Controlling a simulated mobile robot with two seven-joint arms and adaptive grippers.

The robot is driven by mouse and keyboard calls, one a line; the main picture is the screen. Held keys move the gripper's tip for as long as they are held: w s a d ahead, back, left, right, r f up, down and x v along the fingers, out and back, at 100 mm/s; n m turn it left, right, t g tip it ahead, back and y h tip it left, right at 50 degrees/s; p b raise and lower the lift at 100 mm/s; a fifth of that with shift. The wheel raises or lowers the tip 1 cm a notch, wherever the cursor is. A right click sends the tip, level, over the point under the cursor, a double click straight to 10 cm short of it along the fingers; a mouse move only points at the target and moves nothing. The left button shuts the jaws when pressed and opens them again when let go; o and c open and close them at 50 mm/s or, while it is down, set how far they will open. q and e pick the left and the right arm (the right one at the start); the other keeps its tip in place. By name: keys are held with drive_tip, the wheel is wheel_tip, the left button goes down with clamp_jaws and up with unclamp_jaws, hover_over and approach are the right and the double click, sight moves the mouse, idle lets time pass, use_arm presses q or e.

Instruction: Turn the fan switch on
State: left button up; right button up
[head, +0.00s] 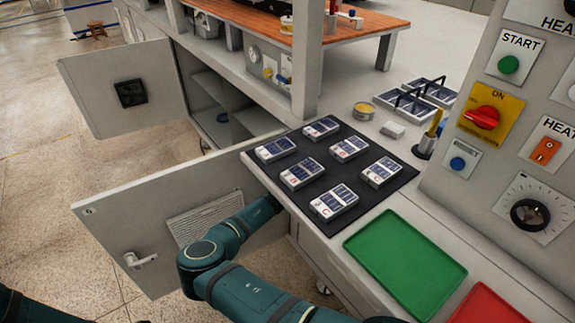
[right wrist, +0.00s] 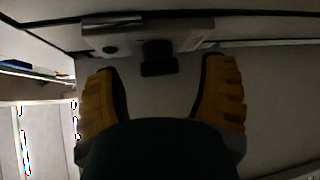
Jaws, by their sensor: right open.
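In the right wrist view a grey metal plate (right wrist: 105,35) sits on a pale surface, with a dark block-like switch (right wrist: 158,58) standing out from it. I take this for the fan switch; no label is readable, and its position cannot be told. My right gripper (right wrist: 163,82) is open, its yellow fingers apart on either side of and below the switch, with nothing between them. In the head view my right arm reaches into the cabinet under the counter, behind an open door (head: 148,215) with a louvred vent; the gripper and switch are hidden there. My left gripper is out of view.
The counter holds a black mat (head: 385,205) with several blue-and-white packs, a green tray (head: 405,262) and a red tray (head: 487,308). A control panel (head: 450,190) stands at the right.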

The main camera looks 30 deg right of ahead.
drive_tip(key=shift+w+d+f, duration=0.1)
drive_tip(key=shift+w+d, duration=0.35)
drive_tip(key=shift+w, duration=0.05)
drive_tip(key=c, duration=1.2)
drive_tip(key=m+t+h, duration=0.3)
drive_tip(key=m, duration=0.2)
drive_tip(key=shift+f+h, duration=0.1)
drive_tip(key=shift+h, duration=0.3)
drive_tip(key=shift+w+m+h, duration=0.15)
drive_tip(key=shift+m+h, duration=1.85)
drive_tip(key=shift+m, duration=0.7)
